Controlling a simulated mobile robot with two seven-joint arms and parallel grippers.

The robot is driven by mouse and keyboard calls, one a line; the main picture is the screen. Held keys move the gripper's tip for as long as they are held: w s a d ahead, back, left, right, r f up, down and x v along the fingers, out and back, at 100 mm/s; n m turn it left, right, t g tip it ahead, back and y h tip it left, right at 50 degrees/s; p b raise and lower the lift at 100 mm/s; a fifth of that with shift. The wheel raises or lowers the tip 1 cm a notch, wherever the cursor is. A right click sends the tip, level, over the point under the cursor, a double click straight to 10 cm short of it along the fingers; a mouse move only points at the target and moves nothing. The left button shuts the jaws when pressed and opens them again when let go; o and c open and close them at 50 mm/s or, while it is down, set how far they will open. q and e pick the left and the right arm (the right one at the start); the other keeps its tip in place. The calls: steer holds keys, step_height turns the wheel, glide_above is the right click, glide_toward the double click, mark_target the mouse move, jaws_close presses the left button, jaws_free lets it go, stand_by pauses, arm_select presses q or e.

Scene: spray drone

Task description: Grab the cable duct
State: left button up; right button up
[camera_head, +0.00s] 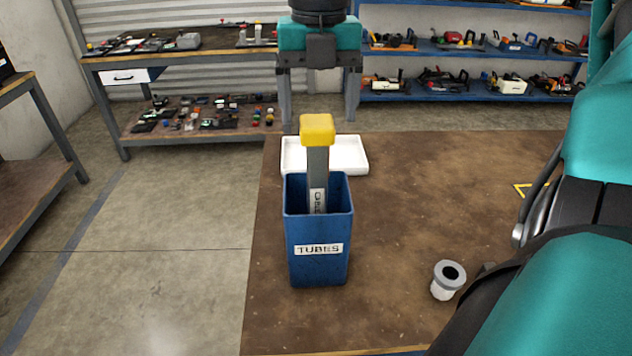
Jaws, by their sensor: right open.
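A grey bar with a yellow cap and a white label, which looks like the cable duct (318,165), stands upright in a blue open-topped bin (318,258) labelled "TUBES". Its lower end is hidden inside the bin. My right arm comes in from the right edge. My left gripper is not in view.
A shallow white tray (346,152) sits just behind the bin. The table between the bin and my right arm is mostly clear. Shelves with tools (470,48) stand behind.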

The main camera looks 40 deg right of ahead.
mark_target(317, 140)
step_height(317, 140, down, 6)
steer(key=shift+a+r, duration=0.1)
stand_by(0.4)
jaws_close()
stand_by(0.6)
